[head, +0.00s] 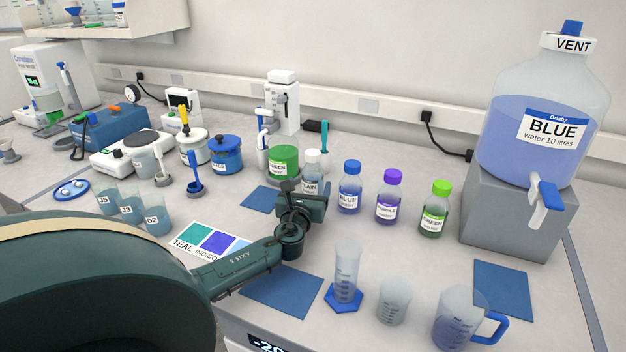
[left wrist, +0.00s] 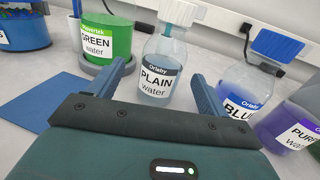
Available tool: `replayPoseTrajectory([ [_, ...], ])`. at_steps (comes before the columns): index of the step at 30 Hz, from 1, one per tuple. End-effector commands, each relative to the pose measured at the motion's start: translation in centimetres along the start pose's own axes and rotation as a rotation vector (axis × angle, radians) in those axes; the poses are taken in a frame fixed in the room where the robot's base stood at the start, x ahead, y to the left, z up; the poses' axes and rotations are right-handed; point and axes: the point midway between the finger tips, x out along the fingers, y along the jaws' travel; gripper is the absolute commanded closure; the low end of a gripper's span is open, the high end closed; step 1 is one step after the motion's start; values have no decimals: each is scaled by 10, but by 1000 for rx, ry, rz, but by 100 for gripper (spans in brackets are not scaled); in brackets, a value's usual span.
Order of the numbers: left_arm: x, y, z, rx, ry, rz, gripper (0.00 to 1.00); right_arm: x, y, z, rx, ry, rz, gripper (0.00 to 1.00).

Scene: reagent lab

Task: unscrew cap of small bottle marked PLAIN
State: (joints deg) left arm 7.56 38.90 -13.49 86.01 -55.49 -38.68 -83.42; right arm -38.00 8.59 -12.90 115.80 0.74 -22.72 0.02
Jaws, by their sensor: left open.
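The small PLAIN bottle (head: 313,184) is clear with a white cap (head: 312,156) on top. It stands upright on the bench, partly hidden behind my left gripper (head: 303,190) in the head view. In the left wrist view the PLAIN bottle (left wrist: 158,80) and its white cap (left wrist: 178,12) show ahead, with the label facing me. My left gripper (left wrist: 158,72) is open, one finger on each side of the bottle in that view. The fingers appear empty and lower than the cap. I cannot tell whether they touch the bottle. My right gripper is not in view.
Small BLUE (head: 349,190), PURPLE (head: 389,198) and GREEN (head: 435,212) bottles stand in a row right of PLAIN. A large green tub (head: 284,160) is close on its left. Clear cylinders and beakers stand in front. A big BLUE carboy (head: 545,120) stands at right.

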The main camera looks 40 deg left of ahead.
Motion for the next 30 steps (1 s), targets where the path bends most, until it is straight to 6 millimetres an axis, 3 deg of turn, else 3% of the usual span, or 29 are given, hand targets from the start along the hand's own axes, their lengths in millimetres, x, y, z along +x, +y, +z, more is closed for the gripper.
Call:
replayPoseTrajectory([
  [8,21,-1,-1,-2,0,2,22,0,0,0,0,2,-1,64],
  [18,62,-4,-5,-1,0,1,22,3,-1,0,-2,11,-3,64],
  [26,65,-4,-5,0,1,-1,22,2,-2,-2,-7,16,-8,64],
  [30,65,-4,-4,0,1,-1,31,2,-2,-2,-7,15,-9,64],
])
